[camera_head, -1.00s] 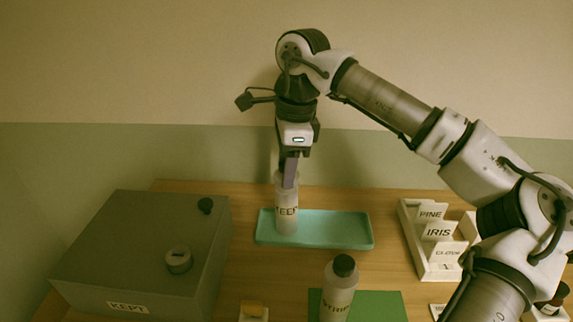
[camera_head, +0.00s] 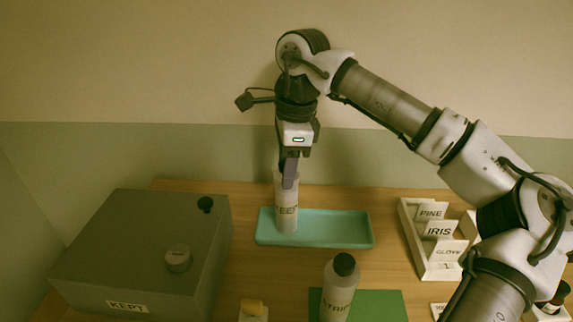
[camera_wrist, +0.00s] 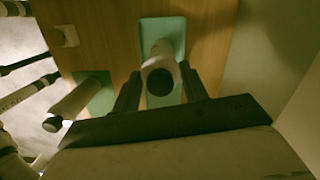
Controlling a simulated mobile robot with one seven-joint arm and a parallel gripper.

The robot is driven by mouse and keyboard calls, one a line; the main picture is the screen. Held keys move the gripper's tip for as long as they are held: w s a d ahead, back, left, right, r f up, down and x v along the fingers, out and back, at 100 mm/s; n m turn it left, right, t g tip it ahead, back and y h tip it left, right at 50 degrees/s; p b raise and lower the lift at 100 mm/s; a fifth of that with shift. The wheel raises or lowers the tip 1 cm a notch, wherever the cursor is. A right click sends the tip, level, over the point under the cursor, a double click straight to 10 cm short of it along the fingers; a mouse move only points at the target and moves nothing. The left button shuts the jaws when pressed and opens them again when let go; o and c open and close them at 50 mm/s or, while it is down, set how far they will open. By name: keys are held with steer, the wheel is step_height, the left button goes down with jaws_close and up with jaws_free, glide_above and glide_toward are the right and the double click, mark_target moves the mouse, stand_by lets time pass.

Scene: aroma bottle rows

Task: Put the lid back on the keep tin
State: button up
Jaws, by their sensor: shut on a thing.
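A grey box (camera_head: 95,245) labelled KEPT stands at the left. I cannot tell whether either is a loose lid. My gripper (camera_head: 289,180) points down and is shut on the top of a pale bottle (camera_head: 287,212), upright at the left end of the teal tray (camera_head: 345,230). The bottle's label is only partly readable. In the wrist view, the bottle (camera_wrist: 158,64) shows a dark round top between the fingers of my gripper (camera_wrist: 159,92).
A second pale bottle (camera_head: 338,295) with a black cap stands on a green mat (camera_head: 380,305) in front of the tray. A white rack (camera_head: 441,268) of cards, including PINE and IRIS, stands at the right. A small yellow-topped item (camera_head: 252,312) is at the front edge.

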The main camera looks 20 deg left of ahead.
stand_by(0.4)
steer(key=o, duration=1)
steer(key=shift+o, duration=0.4)
steer(key=o, duration=0.4)
steer(key=shift+o, duration=0.2)
steer(key=shift+r, duration=0.1)
steer(key=shift+r+p, duration=2.55)
steer(key=shift+r, duration=0.9)
jaws_close()
